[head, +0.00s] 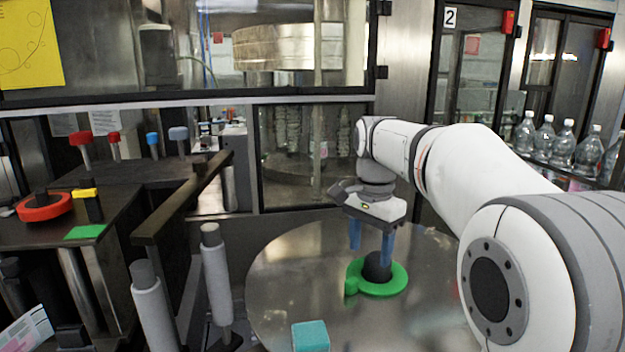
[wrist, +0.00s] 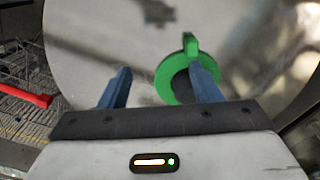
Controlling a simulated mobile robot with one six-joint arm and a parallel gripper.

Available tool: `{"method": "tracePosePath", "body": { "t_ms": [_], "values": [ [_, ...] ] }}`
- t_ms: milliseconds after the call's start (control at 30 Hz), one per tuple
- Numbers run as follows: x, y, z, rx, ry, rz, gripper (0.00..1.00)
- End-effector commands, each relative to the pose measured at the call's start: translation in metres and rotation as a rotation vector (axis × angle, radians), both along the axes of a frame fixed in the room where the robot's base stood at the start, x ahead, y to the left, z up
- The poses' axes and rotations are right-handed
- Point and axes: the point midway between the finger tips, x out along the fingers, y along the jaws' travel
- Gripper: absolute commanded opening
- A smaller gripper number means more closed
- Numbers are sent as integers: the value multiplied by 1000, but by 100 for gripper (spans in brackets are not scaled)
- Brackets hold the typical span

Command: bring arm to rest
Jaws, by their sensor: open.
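My gripper (head: 371,240) hangs from my white arm above the round metal table (head: 285,270), with its two blue fingers pointing down and spread apart. In the wrist view my gripper (wrist: 160,88) is open with nothing between the fingers. A green ring-shaped reel (head: 398,279) with a small tab lies on the table around a dark hub (head: 377,266). In the wrist view the green reel (wrist: 166,75) is partly hidden behind the right finger. I cannot tell the exact height of the fingertips above the reel.
A teal block (head: 311,336) sits at the table's front edge. Two grey rollers (head: 216,275) stand left of the table. A dark bench at left holds a red reel (head: 44,207) and a green patch (head: 85,232). Several bottles (head: 563,145) stand at back right. Glazed machine panels close the back.

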Motion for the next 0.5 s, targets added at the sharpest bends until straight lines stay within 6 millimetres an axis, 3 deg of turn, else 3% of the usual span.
{"method": "tracePosePath", "body": {
  "t_ms": [267,500],
  "values": [
    [-32,-7,-7,0,-43,126,58],
    [-72,-16,-21,-8,-95,278,58]
  ]
}}
